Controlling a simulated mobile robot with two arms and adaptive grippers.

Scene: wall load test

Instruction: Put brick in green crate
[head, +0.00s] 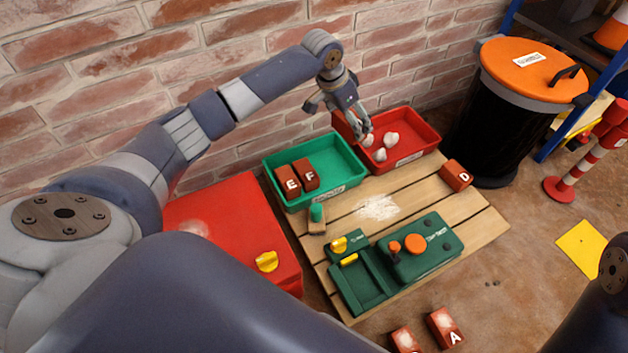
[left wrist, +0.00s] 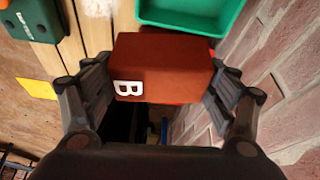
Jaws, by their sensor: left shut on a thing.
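My left gripper (head: 361,132) is above the red crate, close to the brick wall. In the left wrist view its two fingers (left wrist: 158,92) are shut on a red-brown brick marked B (left wrist: 165,68). In the head view I cannot clearly make out this brick against the red crate. The green crate (head: 272,170) stands to the left of the gripper on the wooden pallet and holds bricks E (head: 287,181) and F (head: 306,175). The green crate also shows at the top of the left wrist view (left wrist: 190,21). My right gripper is not in view.
The red crate (head: 428,143) holds several pale lumps. Brick D (head: 456,175) sits on the pallet (head: 464,216). A red box (head: 235,215) is left. A black bin (head: 497,125) stands right.

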